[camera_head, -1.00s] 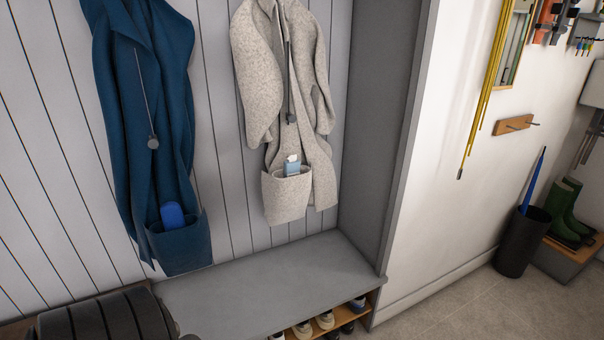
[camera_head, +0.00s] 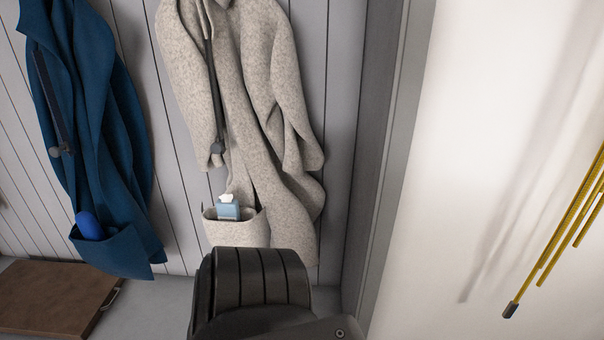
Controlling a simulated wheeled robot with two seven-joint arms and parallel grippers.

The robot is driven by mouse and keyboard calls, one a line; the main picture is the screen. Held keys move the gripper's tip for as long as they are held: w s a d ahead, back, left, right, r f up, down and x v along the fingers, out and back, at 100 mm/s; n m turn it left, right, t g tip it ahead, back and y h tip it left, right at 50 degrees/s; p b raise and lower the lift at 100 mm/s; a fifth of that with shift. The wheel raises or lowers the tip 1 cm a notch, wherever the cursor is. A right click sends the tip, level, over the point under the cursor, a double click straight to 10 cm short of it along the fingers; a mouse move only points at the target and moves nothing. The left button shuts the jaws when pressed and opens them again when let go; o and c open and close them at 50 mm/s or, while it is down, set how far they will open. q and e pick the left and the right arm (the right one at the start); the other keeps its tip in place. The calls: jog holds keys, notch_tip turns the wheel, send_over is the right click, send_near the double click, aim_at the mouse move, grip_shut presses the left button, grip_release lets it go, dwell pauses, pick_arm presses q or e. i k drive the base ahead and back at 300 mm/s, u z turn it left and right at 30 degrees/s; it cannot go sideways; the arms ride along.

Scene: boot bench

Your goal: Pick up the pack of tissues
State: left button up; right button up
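The pack of tissues (camera_head: 228,210) is light blue with a white tissue sticking out of its top. It stands upright in the open pocket (camera_head: 238,231) of the speckled light-grey coat (camera_head: 240,110). Its lower part is hidden inside the pocket. A black ribbed link of my arm (camera_head: 250,285) rises from the bottom of the picture, just below the pocket, and hides part of the bench. No fingers of either gripper show in the head view.
A blue coat (camera_head: 80,130) hangs at left with a blue object (camera_head: 89,226) in its pocket. Below is the grey bench (camera_head: 155,305) with a flat brown case (camera_head: 55,298). A grey side panel (camera_head: 375,150) stands right of the coats. Yellow cords (camera_head: 560,235) hang at far right.

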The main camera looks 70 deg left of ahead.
aim_at(228, 208)
jog(key=i, duration=0.7)
jog(key=u, duration=2.65)
jog(key=i, duration=0.2)
jog(key=z, duration=0.35)
